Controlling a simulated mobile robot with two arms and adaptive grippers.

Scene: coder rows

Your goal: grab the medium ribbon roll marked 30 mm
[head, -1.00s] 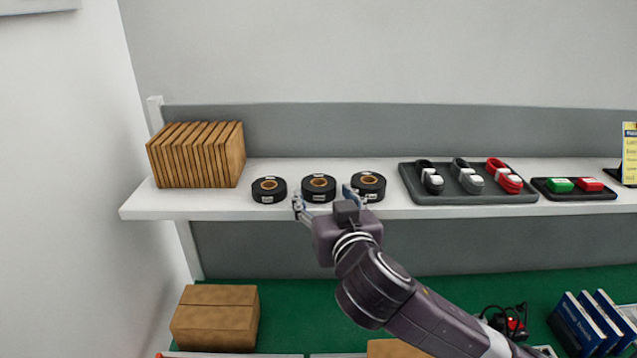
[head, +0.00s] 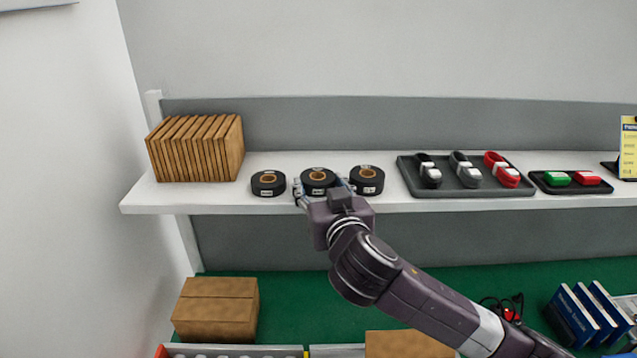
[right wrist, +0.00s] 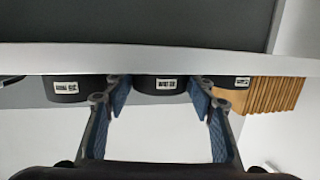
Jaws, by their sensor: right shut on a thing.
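Three black ribbon rolls with tan cores and small white labels stand in a row on the white shelf; the label print is too small to read surely. The middle roll (head: 318,189) is between the fingers of my right gripper (head: 323,187), which is shut on it at the shelf's front. The left roll (head: 268,190) and the right roll (head: 367,188) stand apart on either side. In the right wrist view, the fingers (right wrist: 157,92) flank the middle roll (right wrist: 158,86), its label facing the camera. My left gripper is not in view.
Brown upright boards (head: 195,150) stand at the shelf's left end. A dark tray (head: 473,189) with several wristband-like items and a smaller tray (head: 572,189) with green and red pieces stand to the right. Cardboard boxes (head: 216,312) and blue books (head: 572,318) are below.

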